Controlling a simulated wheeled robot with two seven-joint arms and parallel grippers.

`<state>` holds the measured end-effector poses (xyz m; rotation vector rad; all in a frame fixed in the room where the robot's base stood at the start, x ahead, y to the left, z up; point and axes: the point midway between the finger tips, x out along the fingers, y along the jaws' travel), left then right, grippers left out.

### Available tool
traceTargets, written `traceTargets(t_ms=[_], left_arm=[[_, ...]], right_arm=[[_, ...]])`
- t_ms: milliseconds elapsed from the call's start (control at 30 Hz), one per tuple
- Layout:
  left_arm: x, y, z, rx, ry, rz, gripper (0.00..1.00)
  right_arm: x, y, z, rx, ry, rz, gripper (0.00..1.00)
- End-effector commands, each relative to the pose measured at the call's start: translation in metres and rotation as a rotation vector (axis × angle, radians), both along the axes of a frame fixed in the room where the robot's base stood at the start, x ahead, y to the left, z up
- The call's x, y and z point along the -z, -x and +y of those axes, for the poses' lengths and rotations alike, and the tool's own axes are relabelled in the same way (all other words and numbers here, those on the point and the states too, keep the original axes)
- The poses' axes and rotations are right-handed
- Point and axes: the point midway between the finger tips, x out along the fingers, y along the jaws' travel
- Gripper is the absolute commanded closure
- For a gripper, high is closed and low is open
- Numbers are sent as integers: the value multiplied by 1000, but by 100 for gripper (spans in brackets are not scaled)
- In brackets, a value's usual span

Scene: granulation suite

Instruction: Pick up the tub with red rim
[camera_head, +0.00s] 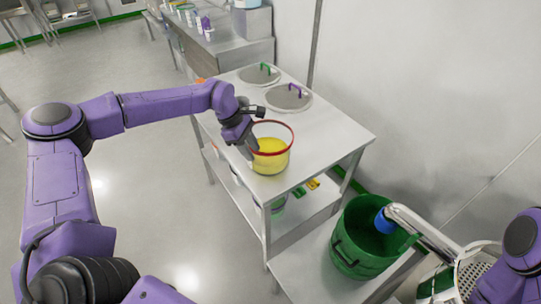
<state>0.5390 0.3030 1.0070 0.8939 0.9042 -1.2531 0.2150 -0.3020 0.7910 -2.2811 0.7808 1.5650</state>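The tub with red rim (271,162) stands upright on the steel table. It is clear-walled with yellow contents. My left gripper (248,152) points down at the tub's left side, at the rim. Its fingertips are small and partly hidden, so I cannot tell whether they are closed on the tub wall. My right arm shows only in part at the lower right corner, and its gripper is out of view.
A green bucket (354,255) stands at lower right beside a bent metal pipe (425,232). Open floor lies left.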

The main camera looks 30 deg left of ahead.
Motion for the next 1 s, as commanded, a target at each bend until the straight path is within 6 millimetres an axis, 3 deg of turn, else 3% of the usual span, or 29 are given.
traceTargets(t_ms=[33,233,400,667,767,800,1000], left_arm=[[20,-2,-4,1,-2,4,65],[43,-8,-13,-2,-2,7,65],[75,-13,-24,3,-3,8,65],[77,-14,-29,2,-4,5,65],[77,-14,-29,2,-4,6,95],[77,-14,-28,2,-4,6,100],[77,-14,-28,2,-4,6,100]], right_arm=[[17,0,0,0,0,0,100],[31,-1,0,0,0,-1,100],[54,-1,0,0,0,-2,100],[54,-1,0,0,0,-1,100],[54,-1,0,0,0,-2,100],[54,-1,0,0,0,-2,100],[54,-1,0,0,0,-1,100]])
